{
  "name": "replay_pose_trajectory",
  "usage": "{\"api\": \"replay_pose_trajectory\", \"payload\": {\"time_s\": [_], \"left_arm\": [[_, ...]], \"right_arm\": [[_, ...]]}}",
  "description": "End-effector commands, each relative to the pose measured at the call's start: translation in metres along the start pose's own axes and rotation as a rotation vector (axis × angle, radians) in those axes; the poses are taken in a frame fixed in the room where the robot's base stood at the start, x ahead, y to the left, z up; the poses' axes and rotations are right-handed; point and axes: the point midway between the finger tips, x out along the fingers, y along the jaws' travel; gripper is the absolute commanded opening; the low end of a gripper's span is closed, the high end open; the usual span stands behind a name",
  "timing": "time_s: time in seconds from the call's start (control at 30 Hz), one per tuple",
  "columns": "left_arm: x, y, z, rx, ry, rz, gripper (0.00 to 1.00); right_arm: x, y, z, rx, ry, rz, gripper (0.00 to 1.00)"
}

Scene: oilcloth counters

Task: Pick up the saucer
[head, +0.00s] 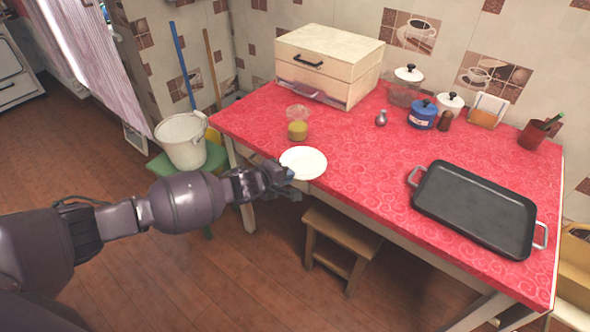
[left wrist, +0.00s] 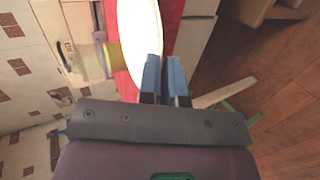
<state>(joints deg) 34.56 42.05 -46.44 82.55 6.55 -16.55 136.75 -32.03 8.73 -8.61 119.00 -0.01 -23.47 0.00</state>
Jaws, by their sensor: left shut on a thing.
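The white saucer (head: 303,162) is at the near left edge of the red-covered table in the head view. My left gripper (head: 287,174) is at the saucer's near left rim and is shut on it. In the left wrist view the saucer (left wrist: 142,30) shows as a bright white shape running down to the blue fingertips (left wrist: 163,80), which are close together at its edge. Whether the saucer is clear of the cloth cannot be told. My right gripper is in neither view.
The red table (head: 370,165) bears a jar with yellow contents (head: 298,130) just behind the saucer, a bread box (head: 328,62) at the back, and a black tray (head: 475,208) at right. A stool (head: 342,232) stands below; a white bucket (head: 182,140) is at left.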

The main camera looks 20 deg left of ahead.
Motion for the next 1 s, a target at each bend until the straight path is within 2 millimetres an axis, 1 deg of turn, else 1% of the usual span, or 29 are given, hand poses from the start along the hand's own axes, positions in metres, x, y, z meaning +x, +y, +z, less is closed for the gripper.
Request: {"api": "replay_pose_trajectory", "payload": {"time_s": [0.13,0.27,0.43,0.7,0.8,1.0], "left_arm": [[-0.004,0.009,0.0,0.002,0.001,0.003,0.0],[-0.015,0.03,-0.001,0.002,0.001,0.006,0.0],[-0.034,0.068,0.0,0.001,0.001,0.009,0.0],[-0.065,0.128,0.0,0.002,0.0,0.007,0.0],[-0.074,0.145,0.0,0.001,0.0,0.006,0.0],[-0.086,0.169,0.0,0.0,0.0,0.003,0.0]], "right_arm": [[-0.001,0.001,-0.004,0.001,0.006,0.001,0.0],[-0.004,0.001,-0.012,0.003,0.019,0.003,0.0],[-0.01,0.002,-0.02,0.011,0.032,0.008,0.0],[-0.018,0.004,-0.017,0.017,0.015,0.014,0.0],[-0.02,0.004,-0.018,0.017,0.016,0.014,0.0],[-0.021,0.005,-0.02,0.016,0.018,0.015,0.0]]}}
